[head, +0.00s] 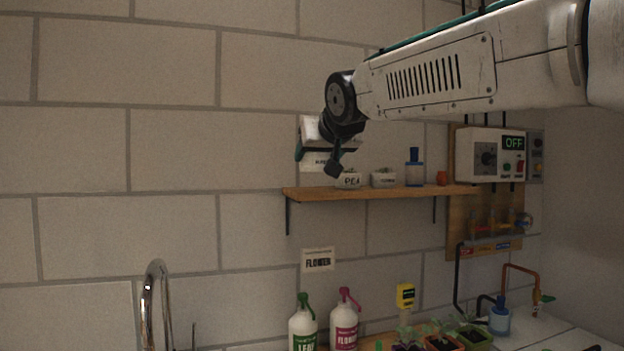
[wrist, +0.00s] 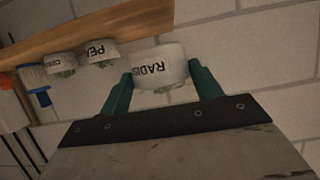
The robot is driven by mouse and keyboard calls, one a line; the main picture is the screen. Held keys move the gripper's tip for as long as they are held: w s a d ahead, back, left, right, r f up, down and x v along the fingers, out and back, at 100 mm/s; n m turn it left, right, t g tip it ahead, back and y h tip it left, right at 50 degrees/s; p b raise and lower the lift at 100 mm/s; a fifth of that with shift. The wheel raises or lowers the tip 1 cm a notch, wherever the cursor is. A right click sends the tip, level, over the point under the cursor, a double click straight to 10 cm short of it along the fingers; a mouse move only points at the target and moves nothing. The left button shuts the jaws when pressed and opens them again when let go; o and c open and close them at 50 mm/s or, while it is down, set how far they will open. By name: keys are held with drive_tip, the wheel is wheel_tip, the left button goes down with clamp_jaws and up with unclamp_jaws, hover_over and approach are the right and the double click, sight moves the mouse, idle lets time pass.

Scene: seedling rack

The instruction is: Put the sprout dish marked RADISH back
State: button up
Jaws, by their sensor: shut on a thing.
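In the wrist view, the white round sprout dish marked RADISH (wrist: 157,65) sits between the two green fingers of my gripper (wrist: 161,72), which is shut on it. The end of its lettering is cut off by the curve. In the head view my gripper is above the left part of the wooden shelf (head: 305,192), near the wall; I cannot make out the held dish clearly there. The PEA dish (head: 348,181) stands on the shelf, with another white dish (head: 383,179) to its right. Both also show in the wrist view, PEA (wrist: 101,52) nearest the held dish.
A blue bottle (head: 414,168) and a small orange-red item (head: 442,178) stand further right on the shelf. The shelf's left end is bare. Below are two spray bottles (head: 344,325), seedling pots (head: 443,343) and a tap (head: 155,290). A control box (head: 490,154) hangs at right.

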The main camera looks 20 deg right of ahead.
drive_tip(key=w, duration=0.3)
drive_tip(key=w+d, duration=0.1)
drive_tip(key=w, duration=0.3)
drive_tip(key=w+d+f, duration=0.1)
drive_tip(key=w, duration=0.2)
drive_tip(key=shift+w+d, duration=0.15)
drive_tip(key=shift+d, duration=0.05)
drive_tip(key=shift+w+f, duration=0.15)
drive_tip(key=shift+w, duration=0.1)
drive_tip(key=shift+f, duration=1.6)
drive_tip(key=o, duration=1.1)
drive_tip(key=shift+f, duration=0.15)
drive_tip(key=shift+o, duration=0.2)
